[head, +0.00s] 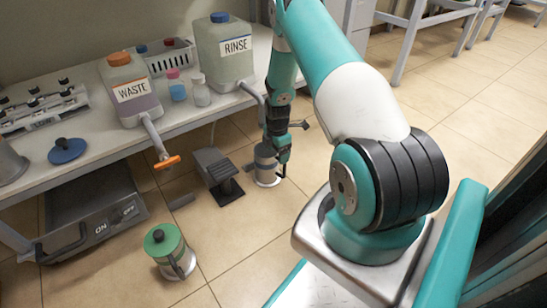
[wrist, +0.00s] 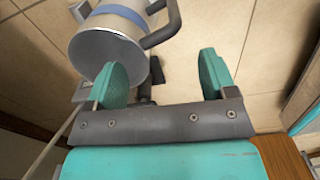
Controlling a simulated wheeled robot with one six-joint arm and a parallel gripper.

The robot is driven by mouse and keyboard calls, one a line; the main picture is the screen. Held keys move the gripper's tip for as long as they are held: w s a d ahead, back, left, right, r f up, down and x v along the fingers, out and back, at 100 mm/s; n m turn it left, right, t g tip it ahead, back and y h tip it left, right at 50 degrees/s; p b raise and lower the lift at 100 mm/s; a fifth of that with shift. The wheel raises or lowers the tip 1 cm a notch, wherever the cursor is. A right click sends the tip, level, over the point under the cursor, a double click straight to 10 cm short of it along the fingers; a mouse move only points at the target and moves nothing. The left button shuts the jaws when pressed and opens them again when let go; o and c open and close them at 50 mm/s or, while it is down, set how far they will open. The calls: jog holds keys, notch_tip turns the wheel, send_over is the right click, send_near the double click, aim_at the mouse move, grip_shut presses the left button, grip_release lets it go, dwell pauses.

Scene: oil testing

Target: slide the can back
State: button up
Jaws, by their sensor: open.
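A grey metal can (head: 265,160) stands on a pale round spot on the tiled floor, below the rinse container's spout. In the wrist view the can (wrist: 108,50) is at the upper left, with a blue band and a dark handle (wrist: 168,25) pointing right. My gripper (head: 281,158) is low beside the can, which partly hides behind it. In the wrist view my gripper (wrist: 162,76) has its fingers apart with nothing held between them. The left finger overlaps the can's edge; I cannot tell whether they touch.
A black pedal (head: 220,175) stands left of the can. A green-lidded can (head: 168,250) stands on the floor nearer me. The waste container (head: 131,90) and rinse container (head: 224,55) sit on the bench (head: 100,145). A grey on/off unit (head: 92,215) is under it. Open floor lies right of the can.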

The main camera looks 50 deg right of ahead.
aim_at(270, 166)
jog(key=shift+w+r, duration=0.2)
jog(key=shift+w, duration=0.05)
jog(key=shift+f, duration=0.1)
notch_tip(270, 166, down, 7)
jog(key=b, duration=0.4)
jog(key=shift+f+b, duration=0.15)
jog(key=shift+b, duration=0.2)
